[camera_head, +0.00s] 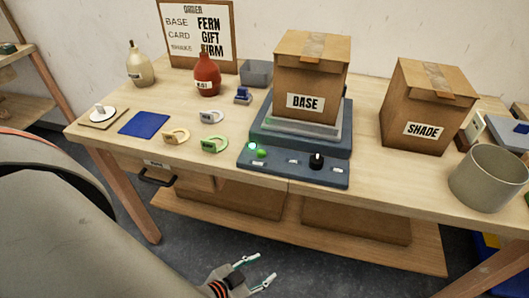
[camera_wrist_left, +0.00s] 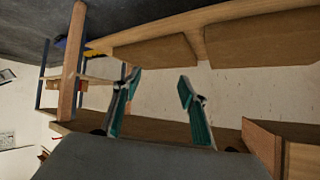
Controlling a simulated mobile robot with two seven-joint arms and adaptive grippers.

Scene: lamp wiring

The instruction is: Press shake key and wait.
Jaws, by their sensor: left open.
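A blue-grey machine (camera_head: 343,140) stands on the table with a cardboard box labelled BASE (camera_head: 312,82) on its light platform. Its sloped front panel (camera_head: 290,170) carries a glowing green light (camera_head: 252,146), a green button (camera_head: 262,153) and a black knob (camera_head: 316,161). The small panel labels are unreadable, so I cannot tell which control is the shake key. My left gripper (camera_head: 268,268) is open and empty, low in front of the table and apart from the panel. Its two spread fingers also show in the left wrist view (camera_wrist_left: 160,77). My right gripper is out of view.
A box labelled SHADE (camera_head: 428,108) and a grey-beige pot (camera_head: 489,179) stand at right. A red bottle (camera_head: 207,76), a cream bottle (camera_head: 139,66), a blue mat (camera_head: 144,124) and small rings are at left. The table's front edge lies between gripper and panel.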

